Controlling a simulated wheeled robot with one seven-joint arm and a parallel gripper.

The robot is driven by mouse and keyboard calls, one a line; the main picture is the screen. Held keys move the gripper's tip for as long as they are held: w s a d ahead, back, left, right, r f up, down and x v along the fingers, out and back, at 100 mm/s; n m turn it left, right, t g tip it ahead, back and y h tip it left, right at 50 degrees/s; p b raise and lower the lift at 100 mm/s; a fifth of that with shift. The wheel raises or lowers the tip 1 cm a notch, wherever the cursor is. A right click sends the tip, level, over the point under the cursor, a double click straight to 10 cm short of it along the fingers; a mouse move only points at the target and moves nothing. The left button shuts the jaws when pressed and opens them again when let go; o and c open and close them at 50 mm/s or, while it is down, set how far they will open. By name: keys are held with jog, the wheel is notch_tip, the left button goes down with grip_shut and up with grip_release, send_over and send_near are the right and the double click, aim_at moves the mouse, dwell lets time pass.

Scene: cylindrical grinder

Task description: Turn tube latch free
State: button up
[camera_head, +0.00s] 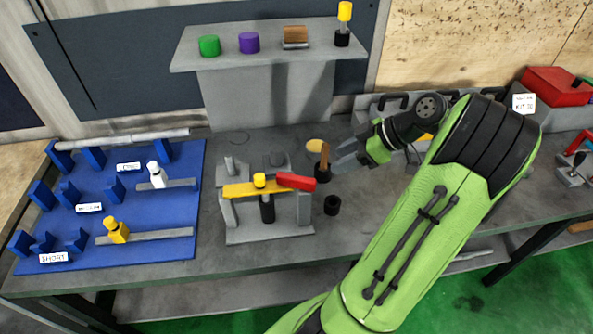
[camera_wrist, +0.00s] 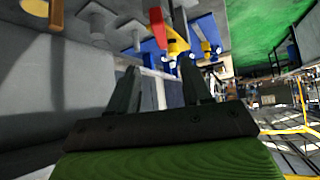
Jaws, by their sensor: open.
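A yellow bar (camera_head: 238,190) with a red handle (camera_head: 297,181) at its right end, which looks like the latch, lies across the top of a grey fixture (camera_head: 270,236) on the bench. A small yellow knob (camera_head: 260,180) sits on the bar, and a dark upright cylinder (camera_head: 267,210) stands below it. My gripper (camera_head: 346,158) is open and empty, to the right of and behind the red handle, apart from it. In the wrist view the red handle (camera_wrist: 157,29) shows beyond my open fingers (camera_wrist: 162,78). Whether the bar is locked I cannot tell.
A wooden-handled tool (camera_head: 323,160) in a black holder stands between my gripper and the red handle. A blue board (camera_head: 180,238) with stands lies left; a shelf (camera_head: 270,42) rises behind.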

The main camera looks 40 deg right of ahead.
aim_at(301, 178)
jog(key=b+x, duration=0.3)
jog(key=x, duration=1.1)
jog(key=shift+w+f, duration=0.1)
jog(key=shift+f, duration=0.1)
grip_shut()
